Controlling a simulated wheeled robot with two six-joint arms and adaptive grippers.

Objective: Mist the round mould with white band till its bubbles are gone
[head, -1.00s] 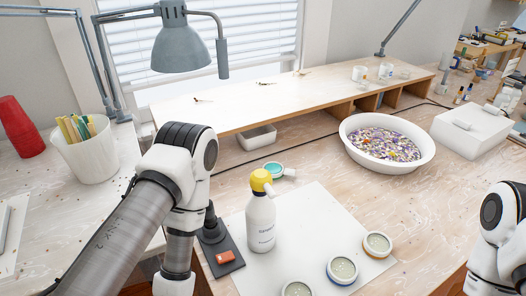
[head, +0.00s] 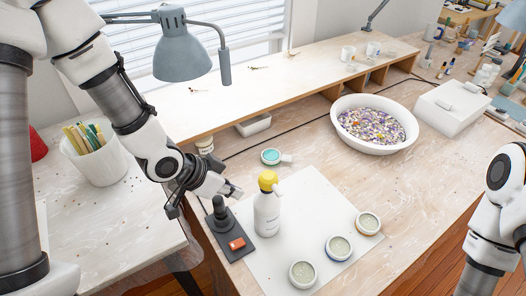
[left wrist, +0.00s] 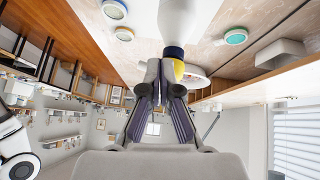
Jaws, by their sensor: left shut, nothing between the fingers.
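A white spray bottle with a yellow head (head: 267,208) stands upright on the white sheet. Three round moulds with pale fill stand right of it. The nearest mould (head: 303,274) seems to have the white band, the middle one (head: 338,248) a blue band, the far one (head: 368,223) a tan band. Bubbles are too small to make out. My left gripper (head: 236,191) is shut and empty, just left of the bottle's yellow head. In the left wrist view the shut fingers (left wrist: 166,72) point at the bottle (left wrist: 186,20). My right gripper is out of view.
A black stand with an orange-red switch (head: 236,243) is left of the bottle, under my left gripper. A small teal pot (head: 271,156) lies behind. A white bowl of coloured bits (head: 340,125), a white box (head: 450,110) and a lamp (head: 183,50) stand farther back.

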